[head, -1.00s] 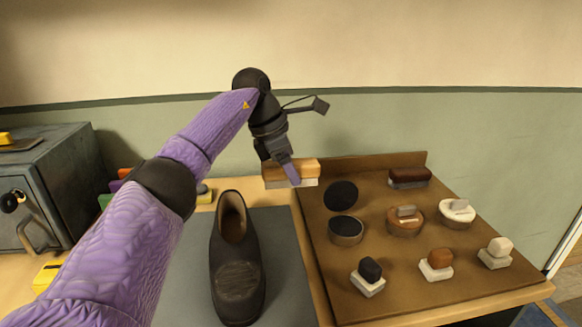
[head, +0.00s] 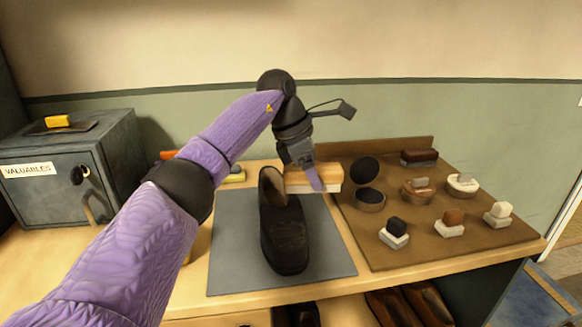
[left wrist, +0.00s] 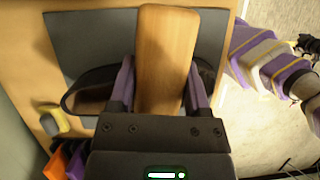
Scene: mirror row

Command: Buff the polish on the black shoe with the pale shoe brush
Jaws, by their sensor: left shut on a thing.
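The black shoe (head: 284,232) stands on a grey mat (head: 232,262), its opening toward the wall and its toe toward me. A dull patch shows on its toe. My left gripper (head: 315,178) is shut on the pale shoe brush (head: 330,176), a light wooden block with pale bristles facing down. In the head view the brush is just right of the shoe's opening; I cannot tell whether they touch. In the left wrist view the brush (left wrist: 166,55) lies between the fingers and hides the shoe's middle. My right gripper is not in view.
A brown board (head: 388,251) on the right holds tins, small daubers and a dark brush (head: 420,157). A grey safe (head: 75,180) labelled VALUABLES stands at the left. More shoes (head: 405,306) sit below the tabletop.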

